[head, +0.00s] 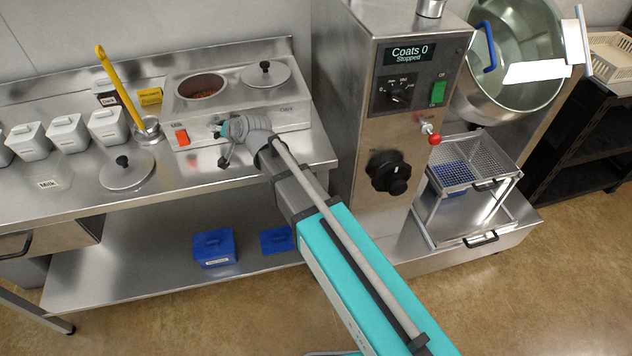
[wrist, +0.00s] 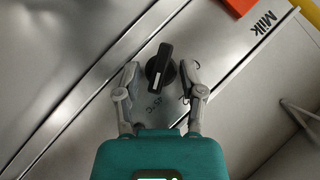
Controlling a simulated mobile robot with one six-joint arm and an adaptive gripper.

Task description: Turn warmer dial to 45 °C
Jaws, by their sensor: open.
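The warmer (head: 290,116) is a steel unit on the bench with two wells and an orange switch (head: 181,136). In the wrist view its black dial (wrist: 160,68) has a raised bar grip with a white line, standing slanted in the picture. My gripper (wrist: 161,75) is open, with one finger on each side of the dial. I cannot tell whether the fingers touch it. In the head view my gripper (head: 226,150) is at the warmer's front face and partly hides the dial area.
A steel lid (head: 127,172) and a cup with a yellow-handled tool (head: 148,130) are left of the warmer. White tubs (head: 68,132) stand farther left. A steel machine (head: 385,130) with a black knob (head: 388,172) stands close on the right. Blue containers (head: 214,248) sit on the lower shelf.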

